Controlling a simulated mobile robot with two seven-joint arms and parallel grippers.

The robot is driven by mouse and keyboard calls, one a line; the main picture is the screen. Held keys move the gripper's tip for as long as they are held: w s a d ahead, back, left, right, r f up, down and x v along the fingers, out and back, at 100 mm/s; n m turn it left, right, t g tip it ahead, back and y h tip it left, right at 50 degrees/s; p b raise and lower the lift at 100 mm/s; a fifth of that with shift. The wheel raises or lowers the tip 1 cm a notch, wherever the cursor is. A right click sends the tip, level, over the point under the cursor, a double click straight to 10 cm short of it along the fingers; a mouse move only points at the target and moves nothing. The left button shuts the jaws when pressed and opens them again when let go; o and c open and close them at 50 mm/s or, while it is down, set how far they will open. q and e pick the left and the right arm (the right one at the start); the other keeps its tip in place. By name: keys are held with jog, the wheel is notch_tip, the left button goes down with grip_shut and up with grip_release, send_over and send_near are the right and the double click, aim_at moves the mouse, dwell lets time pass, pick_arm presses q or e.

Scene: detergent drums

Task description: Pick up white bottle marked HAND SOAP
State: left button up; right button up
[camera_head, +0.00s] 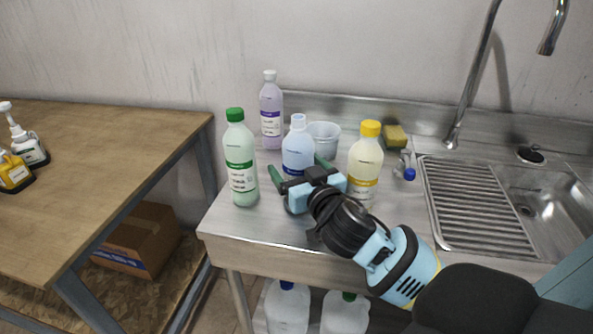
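A clear bottle with pale blue liquid and a light cap (298,152) stands upright on the metal counter. My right gripper (295,163) comes in from the lower right with its green fingers spread, one on each side of this bottle. The gripper body hides the bottle's lower part; I cannot tell whether the fingers touch it. A white pump bottle with a dark label (29,147) stands at the far left on the wooden table. The label texts are too small to read, so I cannot tell which bottle says HAND SOAP. My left gripper is not in view.
On the counter, a green-capped bottle (240,160), purple bottle (271,112), yellow-capped bottle (365,164), white cup (325,138) and sponge (394,137) stand close around. The sink (530,195) is at right. A yellow bottle (14,174) stands on the mostly clear wooden table (110,160).

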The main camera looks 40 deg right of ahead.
jog(key=shift+s, duration=0.1)
jog(key=shift+c, duration=0.5)
jog(key=c, duration=1)
